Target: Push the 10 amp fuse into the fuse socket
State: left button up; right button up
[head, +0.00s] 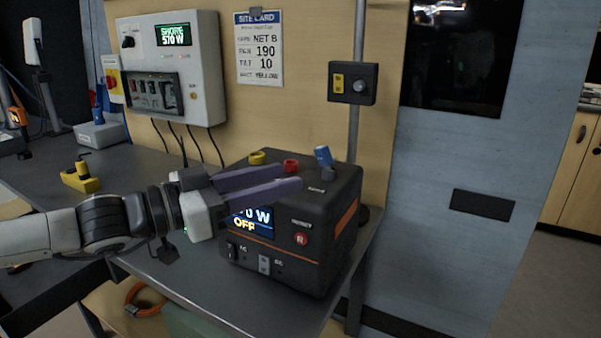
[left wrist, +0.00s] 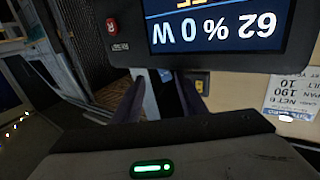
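A white wall box (head: 205,62) in the head view has a dark panel (head: 150,93) with several small parts, one reddish; this may hold fuses, but it is too small to tell. I cannot make out a 10 amp fuse or the fuse socket for certain. My left gripper (head: 290,178) is open, its two purple fingers apart and nothing visible between them. It is in front of the black power unit (head: 335,210) and hides part of its screen and top. The fingers also show in the left wrist view (left wrist: 160,100). My right gripper is out of view.
Yellow (head: 257,158) and red (head: 291,166) round parts and a tilted blue plug (head: 323,156) are on the power unit's top. A yellow tool (head: 80,178) lies on the grey bench (head: 185,275). A pole (head: 354,130) stands behind the unit. The bench front is clear.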

pick_arm(q)
jog(key=shift+v, duration=1.25)
jog(key=shift+d, duration=0.1)
